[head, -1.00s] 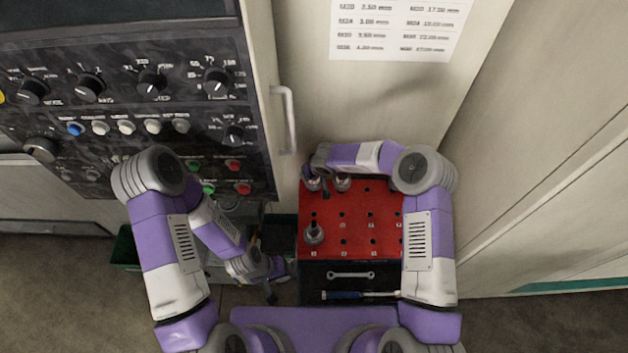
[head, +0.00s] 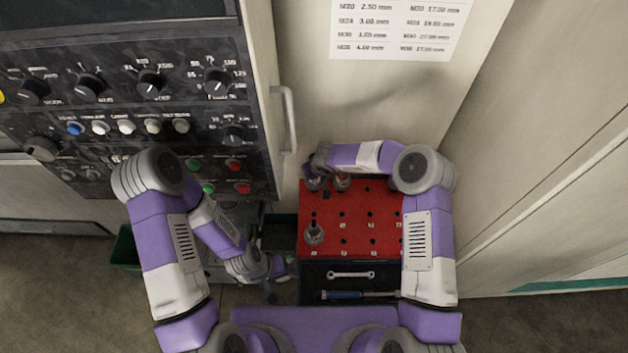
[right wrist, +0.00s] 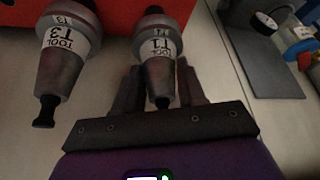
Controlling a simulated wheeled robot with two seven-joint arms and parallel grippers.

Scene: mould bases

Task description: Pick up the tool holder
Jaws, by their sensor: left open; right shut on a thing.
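In the right wrist view, a grey tapered tool holder (right wrist: 158,58) labelled TOOL T1 stands between the fingers of my right gripper (right wrist: 160,80), which is shut on it. A second holder (right wrist: 68,50), labelled TOOL T3, is to its left, apart from the fingers. In the head view, two holders show at the back left of the red top: one at the left (head: 313,184) and one beside it (head: 342,183). I cannot tell there which is T1. A third holder (head: 314,234) stands nearer the front. My left gripper (head: 281,279) is open and empty, left of the cart.
The red cart top (head: 357,222) has rows of numbered holes. Below it, a dark drawer holds a wrench (head: 350,274) and a blue-handled tool (head: 343,295). A machine control panel (head: 120,110) stands left, cabinet walls behind and right. A green bin (head: 125,250) is at the left.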

